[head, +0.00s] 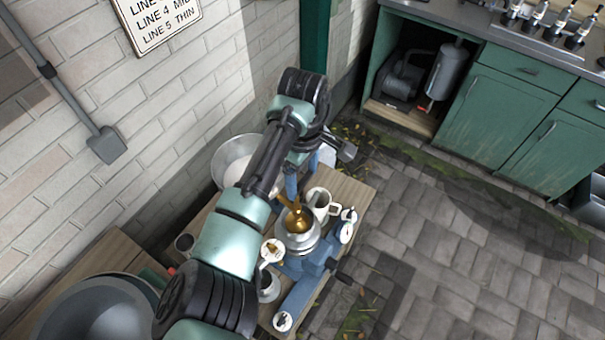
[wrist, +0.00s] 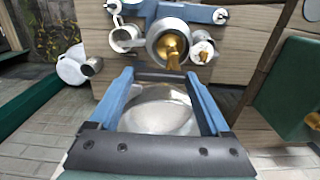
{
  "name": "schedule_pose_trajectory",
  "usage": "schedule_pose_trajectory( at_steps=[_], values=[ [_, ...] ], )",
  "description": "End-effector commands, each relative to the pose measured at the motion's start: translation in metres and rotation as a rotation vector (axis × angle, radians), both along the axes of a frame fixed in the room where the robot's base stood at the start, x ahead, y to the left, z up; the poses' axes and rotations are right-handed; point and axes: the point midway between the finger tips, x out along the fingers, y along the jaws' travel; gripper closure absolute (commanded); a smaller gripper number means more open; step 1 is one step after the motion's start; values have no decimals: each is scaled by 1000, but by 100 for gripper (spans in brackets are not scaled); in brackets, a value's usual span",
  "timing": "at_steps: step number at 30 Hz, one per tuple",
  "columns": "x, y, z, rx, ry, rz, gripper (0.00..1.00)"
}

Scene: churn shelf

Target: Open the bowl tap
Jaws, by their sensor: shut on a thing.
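The bowl tap (head: 297,220) is a brass piece with a short lever in the middle of a round silver separator top on a blue stand. It also shows in the wrist view (wrist: 173,52), just past my fingertips. My gripper (head: 292,192) points down with blue fingers at the tap's lever; it also shows in the wrist view (wrist: 162,77). It appears shut on the lever, though the contact itself is partly hidden. A wide metal bowl (head: 231,153) with pale contents sits beside it, towards the wall; between my fingers in the wrist view (wrist: 160,112), it lies beyond them.
A metal jug (head: 319,203) stands beside the separator, and a small spouted cup (head: 270,252) on its other side. A dark crank handle sticks out over the paving. A big grey tub (head: 95,310) is at the lower left. Brick wall bounds the left; paving at right is clear.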

Motion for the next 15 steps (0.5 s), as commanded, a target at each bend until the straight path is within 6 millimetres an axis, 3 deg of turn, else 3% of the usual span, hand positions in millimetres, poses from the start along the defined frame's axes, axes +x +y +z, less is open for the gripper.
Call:
schedule_pose_trajectory(
  at_steps=[8, 15],
  values=[
    [-3, -4, 3, -3, 4, -104, 75],
    [-6, -7, 4, -4, 5, -299, 75]
  ],
)
